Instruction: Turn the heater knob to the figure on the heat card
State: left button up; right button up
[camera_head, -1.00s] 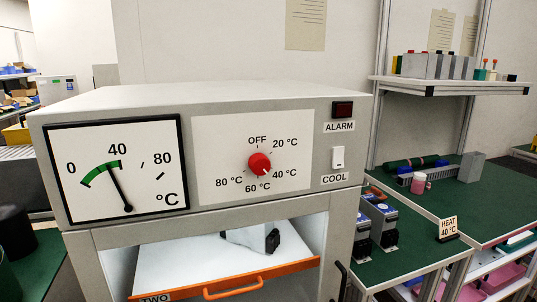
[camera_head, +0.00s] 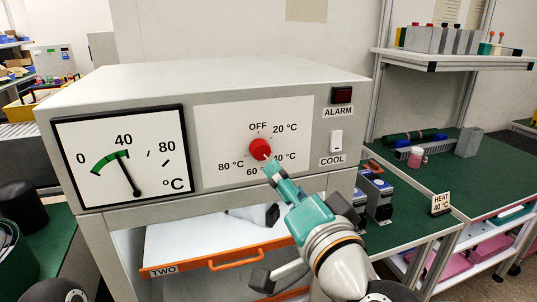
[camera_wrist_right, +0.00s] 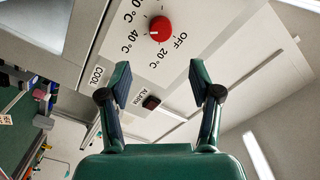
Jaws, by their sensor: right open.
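The red heater knob (camera_head: 260,149) sits on the white panel of the grey cabinet, ringed by OFF, 20, 40, 60 and 80 °C. Its white mark points to the lower right, toward 40 °C. The knob also shows in the right wrist view (camera_wrist_right: 160,29). The heat card (camera_head: 441,203) on the green bench reads HEAT 40 °C. My right gripper (camera_head: 270,168) is just below and right of the knob in the head view, partly covering the labels. In the wrist view its jaws (camera_wrist_right: 160,85) are apart and empty, with the knob ahead of them. My left gripper is out of view.
A dial (camera_head: 123,155) on the cabinet has its needle near 40. An alarm lamp (camera_head: 341,95) and a COOL switch (camera_head: 336,141) are right of the panel. Below, an orange-edged drawer marked TWO (camera_head: 222,258) has a handle sticking out.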

aim_at(264, 153)
jog(key=p+x, duration=0.1)
jog(key=x, duration=1)
jog(key=shift+w+a+f, duration=0.1)
jog(key=shift+w, duration=0.15)
jog(key=shift+c, duration=0.3)
